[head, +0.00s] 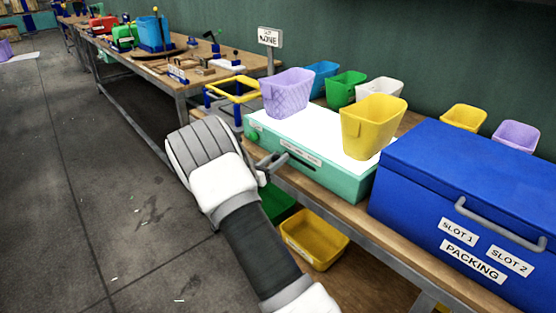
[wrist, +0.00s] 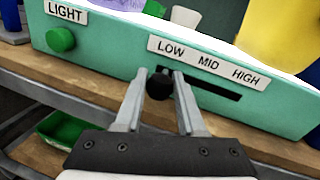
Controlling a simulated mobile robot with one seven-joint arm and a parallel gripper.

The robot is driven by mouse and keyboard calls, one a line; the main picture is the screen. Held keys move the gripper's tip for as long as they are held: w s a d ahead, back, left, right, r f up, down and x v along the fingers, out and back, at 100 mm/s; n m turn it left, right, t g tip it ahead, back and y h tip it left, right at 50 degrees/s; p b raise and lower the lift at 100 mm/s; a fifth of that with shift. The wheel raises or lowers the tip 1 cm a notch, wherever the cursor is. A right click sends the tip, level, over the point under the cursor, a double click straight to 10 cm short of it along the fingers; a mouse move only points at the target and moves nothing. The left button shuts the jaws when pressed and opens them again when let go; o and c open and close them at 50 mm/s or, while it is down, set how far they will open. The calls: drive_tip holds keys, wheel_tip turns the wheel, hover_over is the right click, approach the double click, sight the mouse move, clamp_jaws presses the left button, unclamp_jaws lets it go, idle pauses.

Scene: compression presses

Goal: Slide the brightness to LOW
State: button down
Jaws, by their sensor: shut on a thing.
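The teal light box (head: 330,182) stands on the workbench with a bright white top. Its front also shows in the wrist view (wrist: 110,50), with a slot (wrist: 215,94) under a label (wrist: 208,62) reading LOW, MID, HIGH. The black slider knob (wrist: 159,86) sits at the slot's left end, below LOW. My gripper (wrist: 160,80) is shut on the knob, one finger on each side. In the head view, my gripper (head: 272,162) is at the box's front and the knob is hard to make out.
A green round knob (wrist: 61,39) is under the LIGHT label. Purple (head: 287,93) and yellow (head: 371,125) bins stand on the box. A blue PACKING chest (head: 400,190) is to the right. A yellow bin (head: 314,240) sits below the bench. Floor at left is clear.

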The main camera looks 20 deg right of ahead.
drive_tip(key=shift+w+a+r, duration=0.15)
drive_tip(key=shift+w, duration=0.1)
drive_tip(key=c, duration=0.5)
unclamp_jaws()
drive_tip(key=p+v, duration=0.2)
drive_tip(key=v, duration=1.5)
drive_tip(key=shift+s+a+p, duration=0.1)
drive_tip(key=shift+s+p, duration=0.15)
drive_tip(key=shift+p, duration=0.15)
